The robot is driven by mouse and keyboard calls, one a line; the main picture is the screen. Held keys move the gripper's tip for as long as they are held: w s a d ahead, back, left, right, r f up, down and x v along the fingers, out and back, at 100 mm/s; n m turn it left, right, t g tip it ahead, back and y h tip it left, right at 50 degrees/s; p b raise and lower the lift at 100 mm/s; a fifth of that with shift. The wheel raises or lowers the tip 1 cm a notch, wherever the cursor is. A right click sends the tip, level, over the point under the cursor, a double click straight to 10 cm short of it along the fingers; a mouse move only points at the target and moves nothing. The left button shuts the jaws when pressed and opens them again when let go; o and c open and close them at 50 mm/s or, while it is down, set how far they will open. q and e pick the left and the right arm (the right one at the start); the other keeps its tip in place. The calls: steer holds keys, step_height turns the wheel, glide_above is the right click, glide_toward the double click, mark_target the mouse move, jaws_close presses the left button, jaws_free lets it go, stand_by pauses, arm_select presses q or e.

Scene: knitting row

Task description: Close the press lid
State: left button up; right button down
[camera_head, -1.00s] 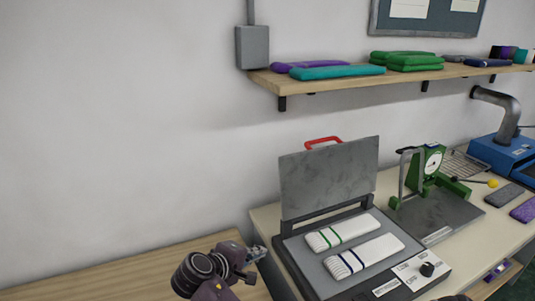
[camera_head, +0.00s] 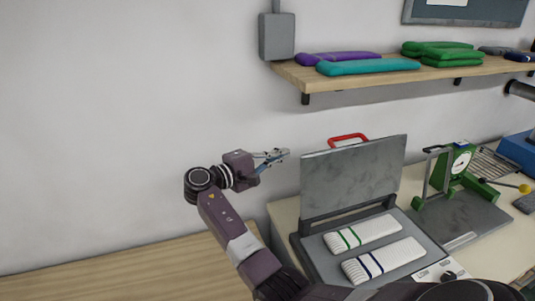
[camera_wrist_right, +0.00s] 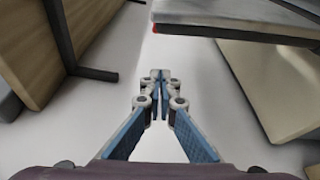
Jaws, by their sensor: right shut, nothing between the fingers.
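The press (camera_head: 318,255) stands on the table with its grey lid (camera_head: 352,178) raised upright at the back. A red handle (camera_head: 348,139) sticks up behind the lid's top edge. Two white ribbed knit pieces, one with green stripes (camera_head: 362,233) and one with blue stripes (camera_head: 383,260), lie on the press bed. My right gripper (camera_head: 285,154) is shut and empty, left of the lid near its top edge and apart from it. In the right wrist view its fingertips (camera_wrist_right: 160,76) meet, with the lid edge (camera_wrist_right: 235,30) at upper right. My left gripper is not in view.
A wall shelf (camera_head: 380,82) with folded purple, teal and green knits hangs above. A grey wall box (camera_head: 276,36) is at its left end. The wall area left of my gripper is clear.

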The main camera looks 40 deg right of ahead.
steer(key=s+p, duration=0.3)
steer(key=shift+s+d+r, duration=0.25)
steer(key=shift+s+d, duration=0.05)
steer(key=shift+s, duration=0.05)
